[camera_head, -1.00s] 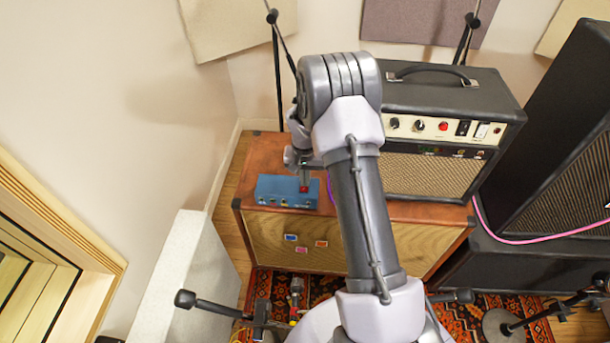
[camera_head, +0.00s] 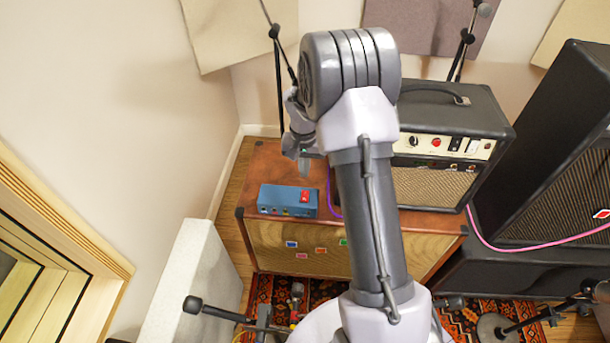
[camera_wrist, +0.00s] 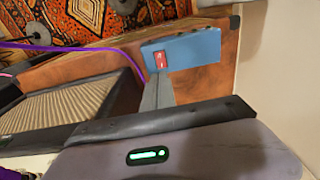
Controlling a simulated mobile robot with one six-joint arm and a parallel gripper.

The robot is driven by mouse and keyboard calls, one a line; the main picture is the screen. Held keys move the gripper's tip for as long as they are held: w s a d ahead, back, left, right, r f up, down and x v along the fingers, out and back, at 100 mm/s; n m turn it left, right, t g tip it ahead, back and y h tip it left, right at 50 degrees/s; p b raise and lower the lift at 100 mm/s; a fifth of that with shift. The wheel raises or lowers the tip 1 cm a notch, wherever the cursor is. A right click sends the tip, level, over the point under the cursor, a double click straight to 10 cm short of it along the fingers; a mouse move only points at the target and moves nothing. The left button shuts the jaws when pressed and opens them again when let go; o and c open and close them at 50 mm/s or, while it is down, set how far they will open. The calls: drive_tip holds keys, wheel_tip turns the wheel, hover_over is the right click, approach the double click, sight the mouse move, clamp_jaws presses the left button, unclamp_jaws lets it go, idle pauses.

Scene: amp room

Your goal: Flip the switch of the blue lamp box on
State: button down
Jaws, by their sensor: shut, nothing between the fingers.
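The blue lamp box (camera_head: 275,197) sits on top of a brown wooden cabinet, near its left end. Its red rocker switch (camera_head: 305,196) is on the top face toward the right and is uncovered. The box also shows in the wrist view (camera_wrist: 196,49), with the red switch (camera_wrist: 160,59) near one end. My gripper (camera_head: 304,176) is shut and empty, above and just behind the switch, apart from the box. In the wrist view my gripper (camera_wrist: 160,83) points toward the switch. I cannot tell which way the rocker is tilted.
The wooden cabinet (camera_head: 254,165) has bare top around the box. A black amplifier (camera_head: 450,112) stands on its right part, behind my arm. A purple cable (camera_head: 330,195) lies right of the box. A thin stand (camera_head: 279,85) rises behind.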

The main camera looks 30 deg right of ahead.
sight(305, 192)
drive_tip(key=shift+s+r, duration=0.1)
drive_tip(key=shift+r, duration=0.8)
drive_tip(key=shift+t, duration=0.3)
drive_tip(key=w+f+b, duration=0.1)
drive_tip(key=f, duration=0.3)
drive_tip(key=d+f+b, duration=0.1)
drive_tip(key=f, duration=0.4)
drive_tip(key=w+f+b, duration=0.1)
drive_tip(key=f, duration=0.4)
drive_tip(key=shift+w+d+b, duration=0.25)
drive_tip(key=shift+w+b, duration=0.05)
drive_tip(key=shift+b, duration=0.1)
drive_tip(key=shift+r, duration=0.1)
